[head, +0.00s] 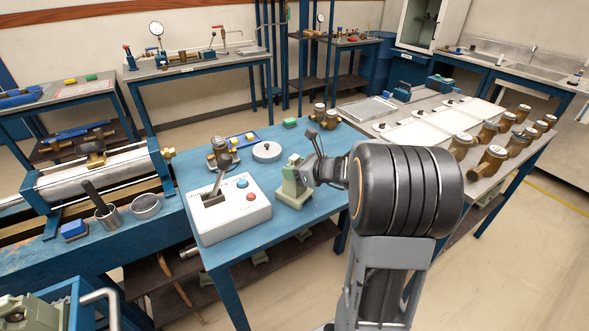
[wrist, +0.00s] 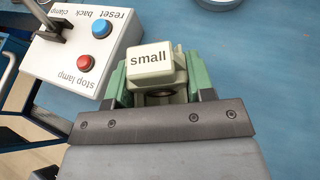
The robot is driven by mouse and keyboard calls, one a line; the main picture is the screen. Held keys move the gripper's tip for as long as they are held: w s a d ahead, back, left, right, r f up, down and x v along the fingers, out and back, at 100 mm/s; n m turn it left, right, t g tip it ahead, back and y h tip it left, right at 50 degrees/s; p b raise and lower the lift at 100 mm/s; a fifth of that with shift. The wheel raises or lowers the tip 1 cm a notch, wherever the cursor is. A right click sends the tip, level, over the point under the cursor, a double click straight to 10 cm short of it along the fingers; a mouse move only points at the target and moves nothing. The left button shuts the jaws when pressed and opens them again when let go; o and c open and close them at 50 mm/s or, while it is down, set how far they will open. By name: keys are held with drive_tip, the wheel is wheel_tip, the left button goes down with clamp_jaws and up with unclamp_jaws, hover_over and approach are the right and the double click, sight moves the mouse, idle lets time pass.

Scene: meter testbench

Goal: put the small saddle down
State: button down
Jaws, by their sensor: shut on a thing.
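The small saddle (wrist: 152,63) is a pale cream block with the word "small" on its top, seen close in the wrist view. My gripper (wrist: 157,88) is shut on it, with a green finger on each side. In the head view my gripper (head: 299,178) is over the right part of the blue table (head: 265,235), and the saddle (head: 291,192) shows at its end, low over the tabletop. I cannot tell whether the saddle touches the table.
A white control box (head: 229,208) with a lever, a blue button and a red button stands close to the left of my gripper. A round white disc (head: 267,151) and brass meters (head: 219,152) lie behind. The tabletop in front of the gripper is clear.

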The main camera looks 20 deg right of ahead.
idle(0.3)
drive_tip(key=shift+f, duration=0.2)
drive_tip(key=shift+c, duration=2.4)
unclamp_jaws()
